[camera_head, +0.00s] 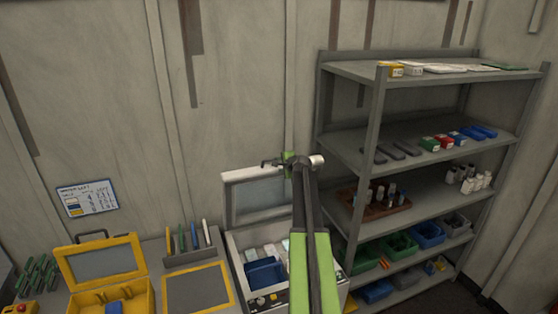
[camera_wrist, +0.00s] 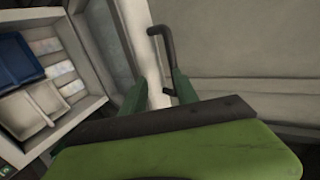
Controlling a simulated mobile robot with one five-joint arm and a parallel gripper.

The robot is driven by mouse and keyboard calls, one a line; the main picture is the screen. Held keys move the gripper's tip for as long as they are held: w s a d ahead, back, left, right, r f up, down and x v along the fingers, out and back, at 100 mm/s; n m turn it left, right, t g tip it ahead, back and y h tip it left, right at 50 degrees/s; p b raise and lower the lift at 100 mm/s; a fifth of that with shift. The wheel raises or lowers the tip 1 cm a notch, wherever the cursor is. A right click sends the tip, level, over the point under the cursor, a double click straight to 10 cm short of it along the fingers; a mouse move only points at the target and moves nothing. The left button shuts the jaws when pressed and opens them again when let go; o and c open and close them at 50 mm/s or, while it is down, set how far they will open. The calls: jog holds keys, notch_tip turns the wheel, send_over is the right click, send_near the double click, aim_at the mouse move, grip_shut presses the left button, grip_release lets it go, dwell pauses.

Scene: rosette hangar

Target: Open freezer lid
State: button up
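The freezer (camera_head: 232,246) is a white-rimmed box on the bench, with blue and pale bins inside. Its lid (camera_head: 228,200) is raised and stands about upright behind the box, so the inside is exposed. The lid's black handle (camera_head: 270,162) is at its top edge. In the wrist view the handle (camera_wrist: 168,42) rises beside the lid's white edge (camera_wrist: 147,62). My gripper (camera_head: 287,159) is at the lid's top right, by the handle. In the wrist view the green fingers of my gripper (camera_wrist: 158,92) are apart, with the handle's lower end between them; contact is unclear.
A grey shelf unit (camera_head: 375,110) with bins and small items stands close on the right. Left on the bench are a yellow open case (camera_head: 98,262), a yellow-framed mat (camera_head: 197,288) and a tool rack (camera_head: 190,256). The wall is close behind.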

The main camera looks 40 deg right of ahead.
jog(key=s+a, duration=0.2)
jog(key=s, duration=0.4)
jog(key=shift+a, duration=0.25)
